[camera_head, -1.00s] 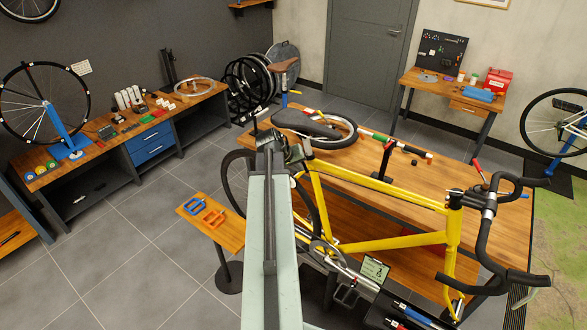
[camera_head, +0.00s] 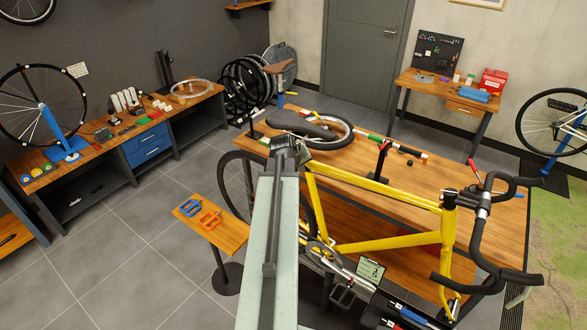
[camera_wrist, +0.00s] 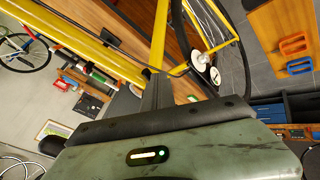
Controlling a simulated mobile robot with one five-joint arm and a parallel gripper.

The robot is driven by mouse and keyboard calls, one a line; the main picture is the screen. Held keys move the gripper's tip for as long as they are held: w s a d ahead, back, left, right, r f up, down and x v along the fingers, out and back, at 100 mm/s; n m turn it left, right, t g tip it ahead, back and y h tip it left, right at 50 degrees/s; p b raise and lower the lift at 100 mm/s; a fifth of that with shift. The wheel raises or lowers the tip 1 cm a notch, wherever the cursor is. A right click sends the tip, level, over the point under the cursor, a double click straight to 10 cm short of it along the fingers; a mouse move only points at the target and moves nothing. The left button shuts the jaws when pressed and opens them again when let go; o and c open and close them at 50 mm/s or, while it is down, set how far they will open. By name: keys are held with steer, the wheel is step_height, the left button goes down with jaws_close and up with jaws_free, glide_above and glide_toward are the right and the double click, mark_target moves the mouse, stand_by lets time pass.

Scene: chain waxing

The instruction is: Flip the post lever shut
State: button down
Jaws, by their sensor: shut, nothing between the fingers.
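The yellow bicycle frame (camera_head: 390,240) stands in front of the wooden bench, with its dark saddle (camera_head: 300,124) at its upper left. My gripper (camera_head: 303,154) is below the saddle, by the upper rear part of the frame; that area is partly hidden behind my arm. In the wrist view, my shut, empty gripper (camera_wrist: 154,92) points toward the yellow frame tubes (camera_wrist: 160,35); I cannot tell whether it touches them. I cannot make out the post lever for certain in either view. A black post (camera_head: 381,160) with a red part at its top stands behind the frame.
The wooden bench (camera_head: 440,184) lies behind the bicycle. A small wooden stand (camera_head: 222,234) with blue and orange pieces is left of my arm. Open floor (camera_head: 120,265) lies at the left.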

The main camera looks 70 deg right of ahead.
steer(key=shift+s+d, duration=0.75)
steer(key=shift+s, duration=0.3)
